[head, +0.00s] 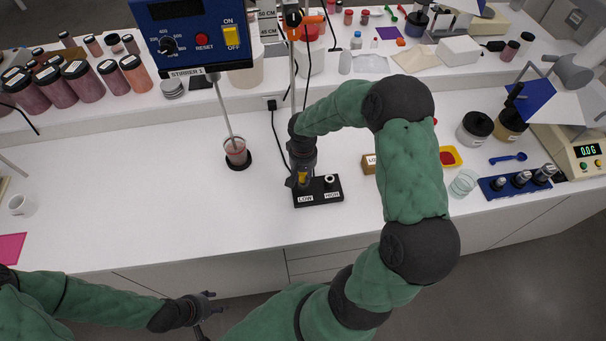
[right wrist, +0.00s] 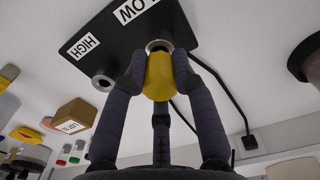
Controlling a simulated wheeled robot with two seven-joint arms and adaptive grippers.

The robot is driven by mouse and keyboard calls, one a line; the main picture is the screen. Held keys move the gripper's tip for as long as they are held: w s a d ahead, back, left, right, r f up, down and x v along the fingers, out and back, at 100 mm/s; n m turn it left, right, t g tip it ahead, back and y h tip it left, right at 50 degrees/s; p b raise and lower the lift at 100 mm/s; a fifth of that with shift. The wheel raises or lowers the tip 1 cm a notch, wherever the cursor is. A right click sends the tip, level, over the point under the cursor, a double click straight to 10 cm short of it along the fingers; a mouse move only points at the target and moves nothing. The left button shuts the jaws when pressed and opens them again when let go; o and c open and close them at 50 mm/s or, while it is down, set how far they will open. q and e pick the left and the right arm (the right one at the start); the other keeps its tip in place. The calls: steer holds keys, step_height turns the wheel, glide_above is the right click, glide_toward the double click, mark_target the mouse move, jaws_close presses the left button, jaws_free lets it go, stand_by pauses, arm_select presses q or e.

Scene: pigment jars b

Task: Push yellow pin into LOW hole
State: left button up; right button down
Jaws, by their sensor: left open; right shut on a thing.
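The black block (head: 333,197) with LOW and HIGH labels lies on the white bench; it also fills the top of the right wrist view (right wrist: 185,22). My right gripper (head: 299,183) is shut on the yellow pin (right wrist: 157,80), directly over the LOW side. The pin's end meets the metal-rimmed LOW hole (right wrist: 160,45); how deep it sits I cannot tell. The HIGH hole (right wrist: 103,82) stands beside it, apart from the fingers. In the head view the gripper mostly hides the pin. My left gripper (head: 208,302) is open and empty, low in front of the bench.
A stirrer with a beaker (head: 236,154) stands left of the block. A small cardboard box (head: 369,164), a yellow tray (head: 451,157) and a blue rack (head: 515,183) are to the right. The bench left of the block is mostly clear.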

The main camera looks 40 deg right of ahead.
steer(key=shift+f+b, duration=0.4)
steer(key=shift+f, duration=0.1)
steer(key=c, duration=0.9)
jaws_free()
step_height(320, 180, up, 12)
steer(key=shift+r, duration=0.1)
